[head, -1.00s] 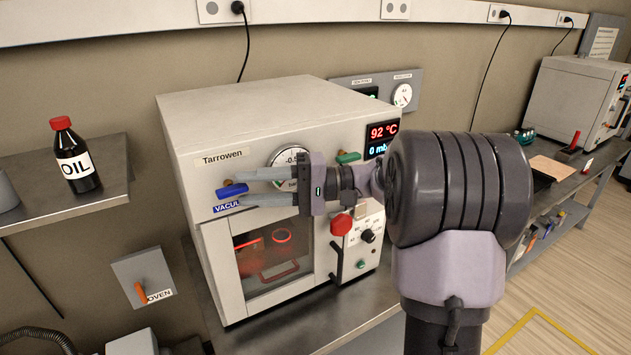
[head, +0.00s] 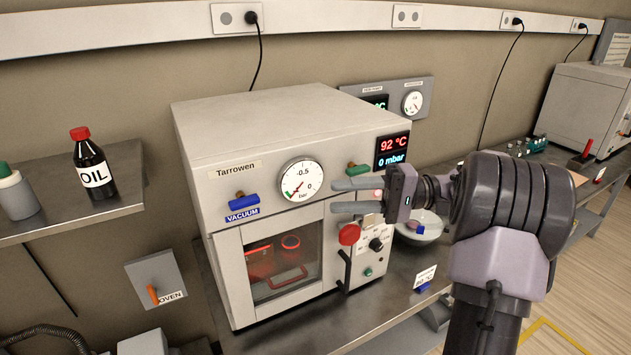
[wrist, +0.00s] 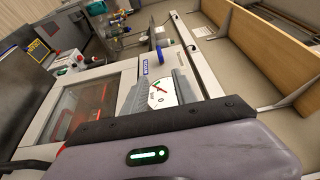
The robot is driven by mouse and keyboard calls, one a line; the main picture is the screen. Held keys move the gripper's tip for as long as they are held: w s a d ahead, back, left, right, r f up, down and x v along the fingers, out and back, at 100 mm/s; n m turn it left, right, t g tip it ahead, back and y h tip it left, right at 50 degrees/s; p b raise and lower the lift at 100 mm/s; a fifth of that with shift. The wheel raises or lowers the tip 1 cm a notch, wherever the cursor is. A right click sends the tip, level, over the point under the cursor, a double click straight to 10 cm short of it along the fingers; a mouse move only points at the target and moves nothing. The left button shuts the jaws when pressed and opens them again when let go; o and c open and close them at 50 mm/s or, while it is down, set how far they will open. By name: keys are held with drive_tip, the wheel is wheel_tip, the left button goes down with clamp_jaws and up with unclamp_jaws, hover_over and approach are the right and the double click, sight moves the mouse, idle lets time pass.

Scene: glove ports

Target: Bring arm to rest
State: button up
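My gripper (head: 334,196) is in front of the upper right of the white Tarrowen vacuum oven (head: 262,120) in the head view. Its two grey fingers point left, apart, with nothing between them; they appear clear of the oven front, though the exact gap is hard to judge. In the wrist view the fingers (wrist: 160,88) are spread, with the dial gauge showing between them. The blue vacuum lever (head: 243,201) and round gauge (head: 301,179) are uncovered. The oven door (head: 283,262) is shut, with a red glow inside.
A shelf (head: 70,215) at left holds an oil bottle (head: 93,165) and a green-capped bottle (head: 14,192). A wall switch (head: 157,284) is at lower left. Open floor lies at right.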

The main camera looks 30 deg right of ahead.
drive_tip(key=s+a+f+g+h+b, duration=0.1)
drive_tip(key=s+a+f+g+h, duration=0.2)
drive_tip(key=a, duration=0.4)
drive_tip(key=s+a+f+n+g+h, duration=0.1)
drive_tip(key=s+a+h, duration=0.2)
drive_tip(key=s+a, duration=0.3)
drive_tip(key=s+a+f+g+h+b, duration=0.1)
drive_tip(key=s+a+f+g+h, duration=0.2)
drive_tip(key=a, duration=0.5)
drive_tip(key=s+f+t+h, duration=0.4)
drive_tip(key=s+t+h, duration=0.1)
drive_tip(key=s+t, duration=0.1)
drive_tip(key=shift+s+a+m+h, duration=0.25)
drive_tip(key=shift+s+m+h, duration=0.05)
drive_tip(key=shift+s+h, duration=0.1)
